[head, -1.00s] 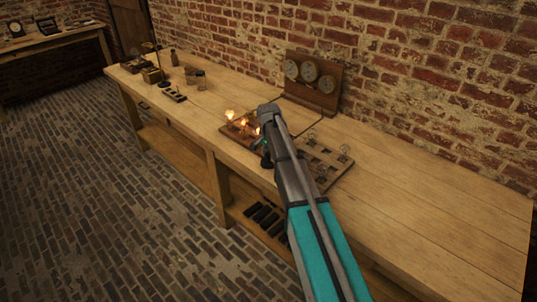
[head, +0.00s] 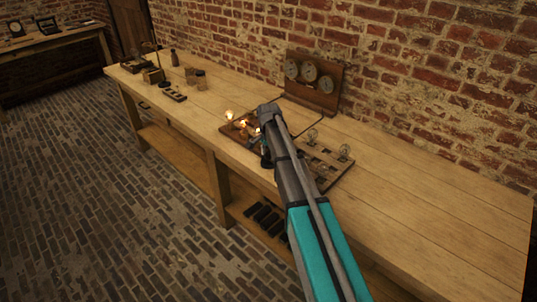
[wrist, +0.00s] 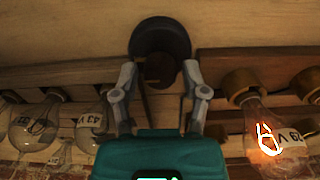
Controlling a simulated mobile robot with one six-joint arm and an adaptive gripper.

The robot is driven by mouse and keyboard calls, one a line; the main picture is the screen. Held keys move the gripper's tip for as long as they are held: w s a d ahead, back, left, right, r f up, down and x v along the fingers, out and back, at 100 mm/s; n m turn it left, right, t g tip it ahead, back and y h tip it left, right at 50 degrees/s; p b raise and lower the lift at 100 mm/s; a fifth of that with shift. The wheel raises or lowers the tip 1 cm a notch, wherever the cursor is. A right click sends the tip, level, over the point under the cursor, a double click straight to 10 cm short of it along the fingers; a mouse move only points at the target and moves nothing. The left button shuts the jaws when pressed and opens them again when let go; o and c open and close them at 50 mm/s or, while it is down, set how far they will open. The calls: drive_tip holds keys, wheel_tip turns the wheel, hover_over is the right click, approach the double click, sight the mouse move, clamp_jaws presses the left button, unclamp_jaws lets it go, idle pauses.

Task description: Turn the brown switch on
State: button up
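In the wrist view, a dark round base with a brown knob (wrist: 160,68) in its middle sits on the wood at the top centre. I take it for the brown switch; its setting cannot be read. My gripper (wrist: 161,76) has a finger on each side of the knob, with a small gap seeming to show on both sides. Contact cannot be told. In the head view my gripper (head: 266,158) is low over the bulb boards, and my arm hides the switch.
A clear bulb (wrist: 37,122) marked 43 V is unlit at left in the wrist view; a bulb (wrist: 268,130) at right glows. Lit bulbs (head: 240,124) stand left of my gripper in the head view. A panel with dials (head: 313,76) stands behind. The bench's right side is clear.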

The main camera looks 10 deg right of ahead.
sight(268, 154)
drive_tip(key=shift+o, duration=0.2)
drive_tip(key=shift+n, duration=0.4)
drive_tip(key=shift+n, duration=1.7)
drive_tip(key=n, duration=1.3)
drive_tip(key=shift+n, duration=0.3)
drive_tip(key=shift+r, duration=0.25)
wheel_tip(268, 154, up, 13)
drive_tip(key=p, duration=1.4)
drive_tip(key=s+f+m+b, duration=0.3)
drive_tip(key=s+f+b, duration=0.1)
drive_tip(key=s, duration=1)
drive_tip(key=s+f+m+b, duration=0.3)
drive_tip(key=s+b, duration=0.1)
drive_tip(key=s, duration=1.1)
drive_tip(key=shift+s+f+m, duration=0.2)
drive_tip(key=shift+f+m, duration=0.15)
drive_tip(key=shift+m, duration=0.05)
